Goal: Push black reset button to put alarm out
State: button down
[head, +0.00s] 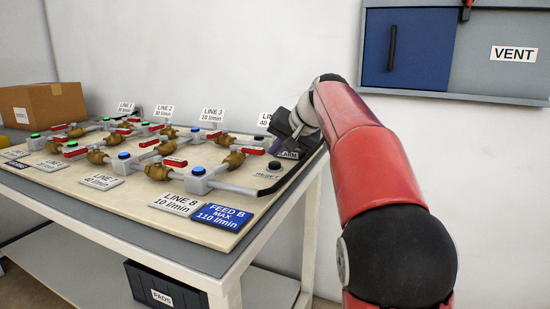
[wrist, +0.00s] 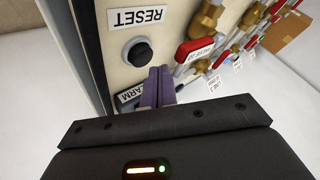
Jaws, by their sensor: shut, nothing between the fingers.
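The black reset button (wrist: 140,53) sits in a grey ring on the cream board in the wrist view, beside the RESET label (wrist: 137,17). In the head view the button (head: 274,165) is near the board's right end. My gripper (head: 279,147) is over that end. In the wrist view its purple fingers (wrist: 160,72) are shut and empty, with tips just beside the button, toward the ALARM label (wrist: 128,95). I cannot tell how far the tips are from the board. No alarm lamp can be made out; my gripper covers the area by the ALARM label.
The board (head: 222,239) lies on a grey table and carries brass valves (head: 158,172) with red handles, pipes and blue-topped fittings. A cardboard box (head: 42,105) stands at the far left. A VENT panel (head: 512,53) hangs on the right wall. A PADS bin (head: 162,297) is below.

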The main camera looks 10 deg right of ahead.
aim_at(278, 164)
jog(key=shift+r, duration=0.1)
notch_tip(278, 164, up, 6)
jog(key=p, duration=0.6)
dwell(0.3)
